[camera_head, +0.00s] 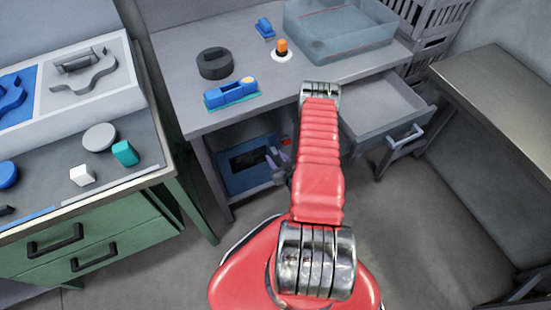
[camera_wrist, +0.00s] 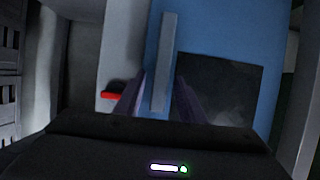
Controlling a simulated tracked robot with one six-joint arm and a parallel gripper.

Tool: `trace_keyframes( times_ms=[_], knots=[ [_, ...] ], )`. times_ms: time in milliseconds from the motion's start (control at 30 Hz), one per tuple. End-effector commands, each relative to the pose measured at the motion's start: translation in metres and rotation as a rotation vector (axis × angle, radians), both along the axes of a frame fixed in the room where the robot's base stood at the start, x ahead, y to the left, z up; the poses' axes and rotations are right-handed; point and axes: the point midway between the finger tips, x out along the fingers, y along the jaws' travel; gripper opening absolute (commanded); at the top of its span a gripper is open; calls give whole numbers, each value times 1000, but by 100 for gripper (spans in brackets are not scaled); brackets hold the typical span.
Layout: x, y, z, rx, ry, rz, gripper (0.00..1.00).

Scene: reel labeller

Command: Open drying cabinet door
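The drying cabinet (camera_head: 233,180) is the blue box under the grey desk, with a dark window in its door. In the wrist view the blue door (camera_wrist: 222,35) fills the right half, with the dark window (camera_wrist: 215,85) in it. The door looks shut. A grey bar handle (camera_wrist: 166,50) runs upright along the door's left side. My gripper (camera_wrist: 160,85) has one finger on each side of the handle's lower part, with narrow gaps to it. In the head view my gripper (camera_head: 276,158) is in front of the cabinet's right side, partly hidden by my red arm.
The grey desk (camera_head: 180,105) stands over the cabinet. An open drawer (camera_head: 385,108) juts out right of my arm. A red piece (camera_wrist: 111,95) shows left of the handle. A green drawer unit (camera_head: 95,235) stands left, a metal table (camera_head: 505,95) right. The floor between is clear.

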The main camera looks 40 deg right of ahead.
Motion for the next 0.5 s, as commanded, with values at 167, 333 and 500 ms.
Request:
trace_keyframes(
  times_ms=[167,333,500],
  knots=[
    [0,0,0,0,0,0,30],
    [0,0,0,0,0,0,18],
    [0,0,0,0,-1,0,6]
  ],
)
